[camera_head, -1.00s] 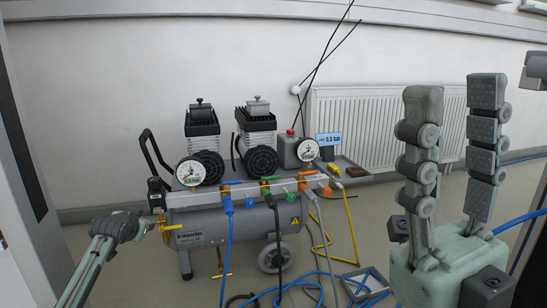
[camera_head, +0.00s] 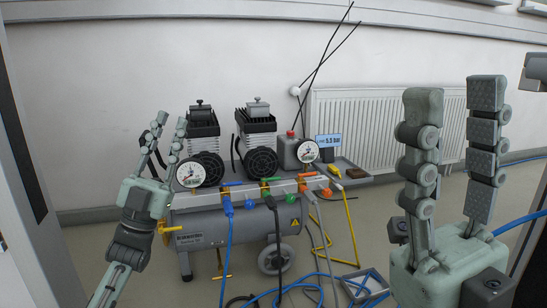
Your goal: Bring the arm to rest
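My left gripper (camera_head: 167,124) points up at the left, in front of the left end of the compressor (camera_head: 225,222). Its two fingers are apart with nothing between them, and it hides part of the compressor's handle and left end. My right gripper (camera_head: 455,92) stands upright close to the camera at the right. Its two fingers are wide apart and empty, in front of the radiator (camera_head: 350,125).
The compressor carries two pump heads, a left gauge (camera_head: 190,174) and a right gauge (camera_head: 307,151). Blue, black and yellow hoses hang from its manifold to the floor. A small tray (camera_head: 366,284) lies on the floor. A yellow valve handle (camera_head: 172,229) is close to my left gripper.

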